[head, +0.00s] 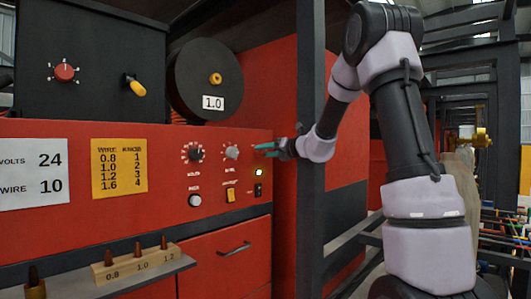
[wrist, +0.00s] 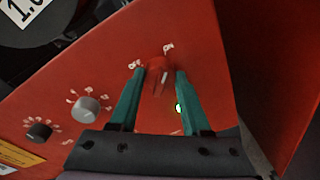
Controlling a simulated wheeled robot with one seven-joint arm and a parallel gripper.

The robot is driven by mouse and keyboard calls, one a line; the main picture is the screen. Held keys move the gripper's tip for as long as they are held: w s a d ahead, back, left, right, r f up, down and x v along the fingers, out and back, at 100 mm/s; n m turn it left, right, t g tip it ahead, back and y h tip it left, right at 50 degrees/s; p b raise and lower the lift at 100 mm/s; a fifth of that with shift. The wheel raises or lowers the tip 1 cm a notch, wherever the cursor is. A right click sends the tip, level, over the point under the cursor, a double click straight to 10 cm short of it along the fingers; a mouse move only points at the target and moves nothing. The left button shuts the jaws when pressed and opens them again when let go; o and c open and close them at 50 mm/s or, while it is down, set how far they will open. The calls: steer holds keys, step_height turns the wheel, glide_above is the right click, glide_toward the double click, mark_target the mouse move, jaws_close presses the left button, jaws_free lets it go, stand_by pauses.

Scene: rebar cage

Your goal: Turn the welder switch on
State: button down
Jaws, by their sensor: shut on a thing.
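Two small pale marks stand above the knob, too small to read. The white line leans toward the right-hand one. In the head view my gripper (head: 262,151) reaches the panel's upper right corner from the right and hides the switch. A green lamp (head: 259,172) glows just below; it also shows in the wrist view (wrist: 178,108).
A grey knob (head: 232,152) and a black knob (head: 192,153) sit left of the switch. A yellow rocker (head: 231,195) and a small black switch (head: 258,190) are below. A dark post (head: 311,120) stands close beside my arm. A wire spool (head: 207,78) is above.

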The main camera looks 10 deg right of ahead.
stand_by(0.3)
steer(key=shift+c, duration=1.8)
jaws_free()
steer(key=shift+s+d, duration=0.1)
steer(key=shift+d, duration=0.05)
steer(key=v, duration=1)
steer(key=shift+s+d, duration=0.2)
